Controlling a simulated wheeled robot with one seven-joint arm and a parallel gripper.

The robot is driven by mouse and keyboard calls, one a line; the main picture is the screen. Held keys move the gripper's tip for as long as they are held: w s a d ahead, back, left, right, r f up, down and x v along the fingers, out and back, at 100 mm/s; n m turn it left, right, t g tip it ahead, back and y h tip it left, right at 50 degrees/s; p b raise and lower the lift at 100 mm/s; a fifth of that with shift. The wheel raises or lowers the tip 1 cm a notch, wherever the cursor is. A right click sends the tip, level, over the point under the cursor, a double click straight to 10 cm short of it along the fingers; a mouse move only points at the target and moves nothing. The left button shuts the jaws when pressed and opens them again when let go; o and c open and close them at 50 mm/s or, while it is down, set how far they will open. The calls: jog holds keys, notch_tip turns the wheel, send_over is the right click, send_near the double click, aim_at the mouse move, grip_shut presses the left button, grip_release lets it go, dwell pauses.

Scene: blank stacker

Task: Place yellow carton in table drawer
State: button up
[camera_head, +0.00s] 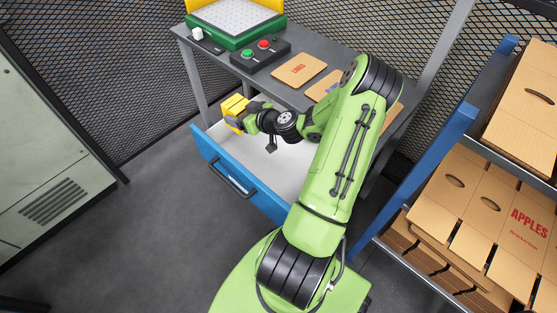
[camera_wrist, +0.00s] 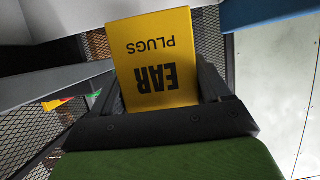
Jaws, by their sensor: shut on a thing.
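The yellow carton (camera_head: 235,104) is in my gripper (camera_head: 245,115), at the left end of the open table drawer in the head view. In the wrist view the yellow carton (camera_wrist: 155,62) shows black "EAR PLUGS" lettering, upside down, between the dark fingers of my gripper (camera_wrist: 158,95). The drawer (camera_head: 240,172) has a blue front with a dark handle and a white inside. It is pulled out from under the grey table, and my arm hides part of it. I cannot tell whether the carton touches the drawer.
The grey table (camera_head: 330,53) holds a green-and-yellow tray (camera_head: 232,18), a button box (camera_head: 261,54) and flat cards (camera_head: 299,70). A blue-post rack with cardboard boxes (camera_head: 485,215) stands at right. A pale cabinet (camera_head: 45,150) stands at left, with clear floor between.

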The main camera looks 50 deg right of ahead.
jog(key=d+f+b, duration=0.1)
jog(key=f, duration=0.3)
jog(key=s+d+f+b, duration=0.1)
jog(key=f+b, duration=0.1)
jog(key=f, duration=0.2)
jog(key=s+d+f+b, duration=0.1)
jog(key=f, duration=0.3)
jog(key=shift+s+d+f, duration=0.1)
jog(key=shift+d+f, duration=0.3)
jog(key=shift+r, duration=0.15)
jog(key=o, duration=1)
jog(key=shift+o, duration=0.2)
jog(key=v, duration=1.2)
jog(key=shift+a, duration=0.15)
